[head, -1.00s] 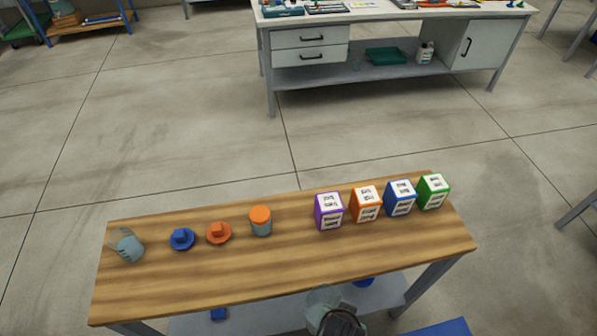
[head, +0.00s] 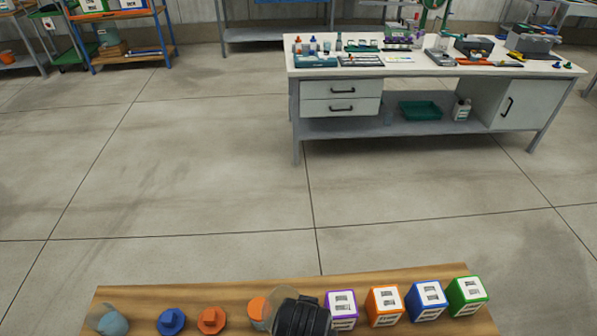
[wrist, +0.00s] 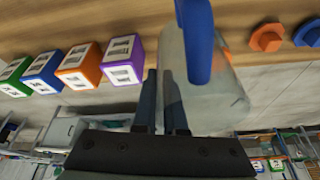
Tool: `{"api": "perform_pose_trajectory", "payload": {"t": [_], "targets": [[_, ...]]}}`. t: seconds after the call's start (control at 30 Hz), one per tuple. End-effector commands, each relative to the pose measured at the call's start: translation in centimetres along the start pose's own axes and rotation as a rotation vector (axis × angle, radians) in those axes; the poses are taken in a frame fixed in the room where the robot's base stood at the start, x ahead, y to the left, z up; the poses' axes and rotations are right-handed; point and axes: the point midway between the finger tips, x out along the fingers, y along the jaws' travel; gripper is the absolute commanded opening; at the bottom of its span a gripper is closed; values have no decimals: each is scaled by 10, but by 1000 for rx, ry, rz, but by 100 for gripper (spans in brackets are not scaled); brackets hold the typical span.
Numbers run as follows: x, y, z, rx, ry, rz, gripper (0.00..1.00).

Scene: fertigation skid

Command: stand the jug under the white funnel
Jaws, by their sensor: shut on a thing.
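The jug (wrist: 215,100) is a clear vessel with a blue handle (wrist: 198,40). It fills the upper middle of the wrist view. My gripper (wrist: 163,78) is shut on the jug, with its two dark fingers close together beside the handle. In the head view my gripper (head: 302,316) is a dark shape over the wooden table, and it hides most of the jug. How the jug is tilted is hard to tell. I cannot make out the white funnel in either view.
On the wooden table (head: 390,277) stand a purple box (head: 341,312), orange box (head: 385,306), blue box (head: 427,301) and green box (head: 467,297). Left are an orange-lidded jar (head: 258,308), orange cap (head: 211,321), blue cap (head: 171,322) and grey-blue cup (head: 108,321). A white workbench (head: 400,68) stands beyond clear floor.

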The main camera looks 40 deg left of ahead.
Motion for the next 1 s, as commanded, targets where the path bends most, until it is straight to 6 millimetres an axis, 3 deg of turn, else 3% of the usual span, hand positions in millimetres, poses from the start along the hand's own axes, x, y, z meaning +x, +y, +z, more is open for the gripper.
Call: {"api": "perform_pose_trajectory", "payload": {"t": [0.2, 0.57, 0.93, 1.0], "targets": [[38, 1, 17, -1, -5, 0, 0], [77, 2, 32, 0, -4, 0, 0], [83, 2, 34, 1, -1, 0, 0], [83, 2, 34, 1, -1, 0, 19]]}}
